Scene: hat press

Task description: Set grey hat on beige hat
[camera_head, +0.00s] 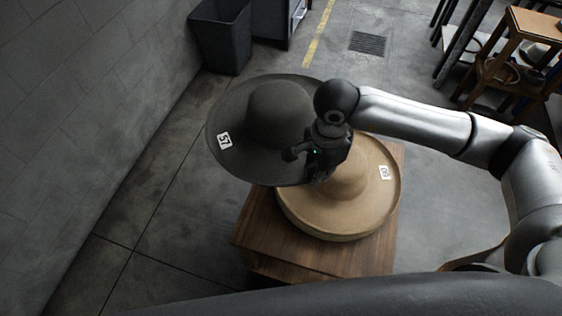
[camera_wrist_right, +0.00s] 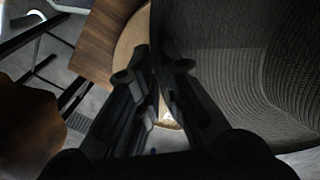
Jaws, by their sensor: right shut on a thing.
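The grey hat (camera_head: 278,108), dark with a wide brim and a white "57" tag, is in the head view, above and to the left of the beige hat. The beige hat (camera_head: 376,212) lies on a wooden block-like stand (camera_head: 260,240), with its crown partly covered by my gripper and the grey brim. My right gripper (camera_head: 312,172) is shut on the grey hat's brim at its right edge. In the right wrist view the grey hat (camera_wrist_right: 245,75) fills the right side, and a strip of the beige hat (camera_wrist_right: 132,45) shows behind the fingers. My left gripper is not in view.
A dark bin (camera_head: 221,45) and a cabinet (camera_head: 270,20) stand at the back by the grey wall (camera_head: 90,90). Wooden stools (camera_head: 510,70) and a dark frame are at the back right. The floor left of the stand is clear.

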